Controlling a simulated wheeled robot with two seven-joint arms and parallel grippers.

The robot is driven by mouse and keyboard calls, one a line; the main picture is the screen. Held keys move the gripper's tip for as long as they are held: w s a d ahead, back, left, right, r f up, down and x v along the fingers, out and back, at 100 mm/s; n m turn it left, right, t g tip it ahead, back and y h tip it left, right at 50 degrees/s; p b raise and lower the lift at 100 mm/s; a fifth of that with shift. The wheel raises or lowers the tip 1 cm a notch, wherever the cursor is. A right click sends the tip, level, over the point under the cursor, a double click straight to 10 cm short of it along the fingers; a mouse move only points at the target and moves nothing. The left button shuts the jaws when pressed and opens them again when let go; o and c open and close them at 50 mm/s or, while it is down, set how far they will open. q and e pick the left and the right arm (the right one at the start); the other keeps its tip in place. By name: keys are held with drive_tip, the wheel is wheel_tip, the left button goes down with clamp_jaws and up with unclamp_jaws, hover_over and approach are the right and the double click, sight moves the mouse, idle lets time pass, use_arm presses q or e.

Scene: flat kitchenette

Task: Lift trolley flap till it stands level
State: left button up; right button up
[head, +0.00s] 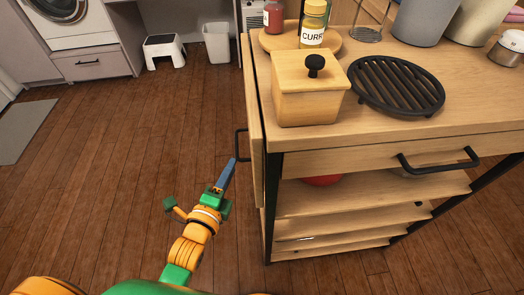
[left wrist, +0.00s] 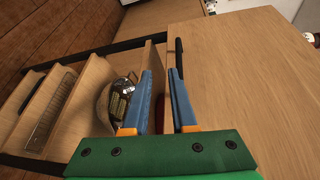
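The trolley (head: 450,113) is wooden with a black frame. Its flap (head: 255,110) hangs down steeply along the left side, seen nearly edge-on. A black bar handle (head: 239,145) sticks out from the flap's outer face. In the left wrist view the flap (left wrist: 240,80) is the wide wooden panel, with the handle (left wrist: 179,52) near its lower edge. My left gripper (head: 231,166) has blue fingers pointing at the handle from the front. In the wrist view the gripper (left wrist: 160,70) is open with nothing held; the right-hand fingertip overlaps the handle, and contact is unclear. My right gripper is out of view.
On the trolley top stand a wooden box (head: 306,95), a black grate (head: 397,86), a round board with jars (head: 270,42) and canisters. Shelves below hold a red bowl (head: 322,180) and a metal one (left wrist: 112,98). The floor (head: 130,130) left of the trolley is clear.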

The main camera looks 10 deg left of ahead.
sight(237, 146)
use_arm(q)
drive_tip(key=shift+m+t, duration=0.3)
drive_tip(key=shift+t, duration=0.1)
drive_tip(key=w, duration=0.2)
drive_tip(key=w+r, duration=0.1)
drive_tip(key=w, duration=0.1)
drive_tip(key=w+r, duration=0.1)
drive_tip(key=w, duration=0.1)
drive_tip(key=shift+w+d+b, duration=0.2)
drive_tip(key=shift+w+b, duration=0.15)
clamp_jaws()
drive_tip(key=shift+f, duration=0.1)
idle(0.6)
